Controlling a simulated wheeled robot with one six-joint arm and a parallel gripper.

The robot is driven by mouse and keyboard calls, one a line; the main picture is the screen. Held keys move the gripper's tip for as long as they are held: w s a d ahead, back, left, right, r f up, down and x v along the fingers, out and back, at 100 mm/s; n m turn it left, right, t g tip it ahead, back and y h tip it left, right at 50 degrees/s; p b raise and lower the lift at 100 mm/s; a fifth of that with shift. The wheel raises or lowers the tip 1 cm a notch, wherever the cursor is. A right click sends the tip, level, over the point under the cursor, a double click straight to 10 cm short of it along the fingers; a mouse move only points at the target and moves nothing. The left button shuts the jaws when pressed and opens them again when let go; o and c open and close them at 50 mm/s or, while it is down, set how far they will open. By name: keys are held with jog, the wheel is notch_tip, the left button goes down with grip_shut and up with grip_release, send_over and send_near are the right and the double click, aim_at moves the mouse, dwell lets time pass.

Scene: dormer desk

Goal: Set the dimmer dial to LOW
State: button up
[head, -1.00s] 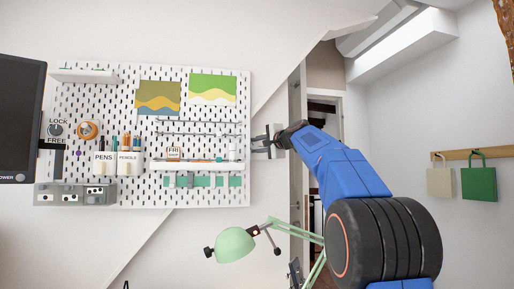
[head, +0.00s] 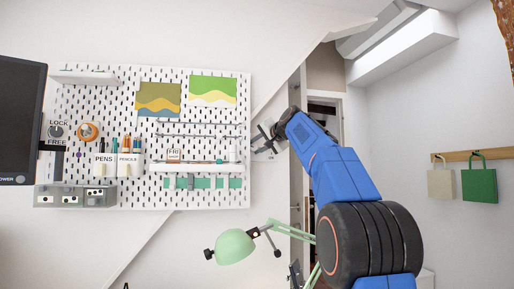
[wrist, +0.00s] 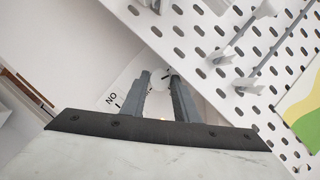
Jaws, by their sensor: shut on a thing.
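The dimmer dial (wrist: 160,76) is a pale round knob on a white wall plate (wrist: 122,88), just off the pegboard's edge in the wrist view. Part of its lettering shows there and reads NO, or ON if upside down. My gripper (wrist: 163,82) has its two grey fingers on either side of the knob and is shut on it. The fingers and palm hide part of the plate, and I cannot read where the dial points. In the head view my gripper (head: 265,138) is tilted at the plate (head: 263,155), right of the pegboard.
The white pegboard (head: 200,112) carries pen cups, a small shelf (head: 203,167) and a LOCK/FREE knob (head: 56,131). A dark monitor (head: 20,120) is at the far left. Two bags hang at the right.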

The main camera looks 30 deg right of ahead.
jog(key=shift+f, duration=0.15)
jog(key=o, duration=0.8)
jog(key=v, duration=1.7)
jog(key=shift+s, duration=0.15)
